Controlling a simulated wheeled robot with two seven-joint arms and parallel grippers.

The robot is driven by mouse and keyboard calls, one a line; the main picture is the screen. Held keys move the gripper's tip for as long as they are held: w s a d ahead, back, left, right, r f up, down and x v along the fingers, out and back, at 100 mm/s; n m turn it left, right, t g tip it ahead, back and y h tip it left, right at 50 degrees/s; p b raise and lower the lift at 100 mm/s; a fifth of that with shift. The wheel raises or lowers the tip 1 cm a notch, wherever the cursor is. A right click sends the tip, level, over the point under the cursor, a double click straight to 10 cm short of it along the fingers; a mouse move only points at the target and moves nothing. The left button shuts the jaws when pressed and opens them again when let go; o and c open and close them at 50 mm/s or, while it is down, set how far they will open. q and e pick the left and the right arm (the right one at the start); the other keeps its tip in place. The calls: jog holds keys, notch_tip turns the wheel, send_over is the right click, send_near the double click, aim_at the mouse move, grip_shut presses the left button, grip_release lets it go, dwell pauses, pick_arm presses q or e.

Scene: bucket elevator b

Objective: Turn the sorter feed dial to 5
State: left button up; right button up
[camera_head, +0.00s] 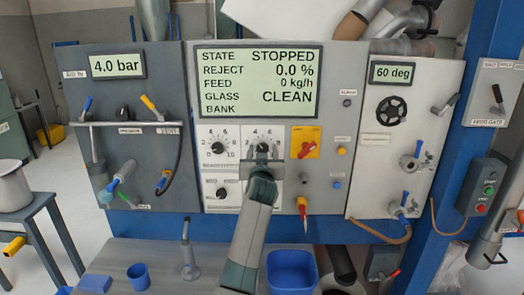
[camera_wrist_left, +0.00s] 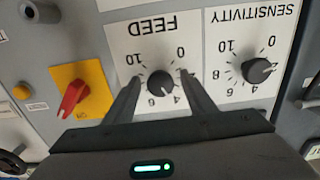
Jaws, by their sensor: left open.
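The feed dial is a black knob on a white plate in the panel's middle, and only its top shows above my gripper in the head view (camera_head: 263,147). In the left wrist view, which is upside down, the feed dial (camera_wrist_left: 160,83) sits under the word FEED within a scale from 0 to 10. Its pointer appears to be near 4, but the exact reading is unclear. My left gripper (camera_head: 262,167) is open in front of the dial. In the wrist view its fingers (camera_wrist_left: 160,78) stand on either side of the knob, with gaps. My right gripper is not in view.
The sensitivity dial (camera_wrist_left: 257,70) is close beside the feed dial. A red switch on a yellow plate (camera_wrist_left: 73,98) is on the other side. The display (camera_head: 258,82) reads STOPPED, feed 0 kg/h. A blue bin (camera_head: 292,271) and blue cup (camera_head: 138,276) are below.

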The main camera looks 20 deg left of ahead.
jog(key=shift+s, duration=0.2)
pick_arm(q)
jog(key=shift+s, duration=0.1)
jog(key=c, duration=1)
jog(key=shift+r+m, duration=0.1)
jog(key=shift+m, duration=0.8)
jog(key=shift+c, duration=0.2)
jog(key=m+p, duration=0.1)
jog(key=m, duration=0.2)
jog(key=shift+m, duration=0.3)
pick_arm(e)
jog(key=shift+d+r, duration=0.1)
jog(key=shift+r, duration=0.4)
pick_arm(q)
jog(key=o, duration=1)
jog(key=shift+o, duration=0.2)
jog(key=shift+s, duration=0.1)
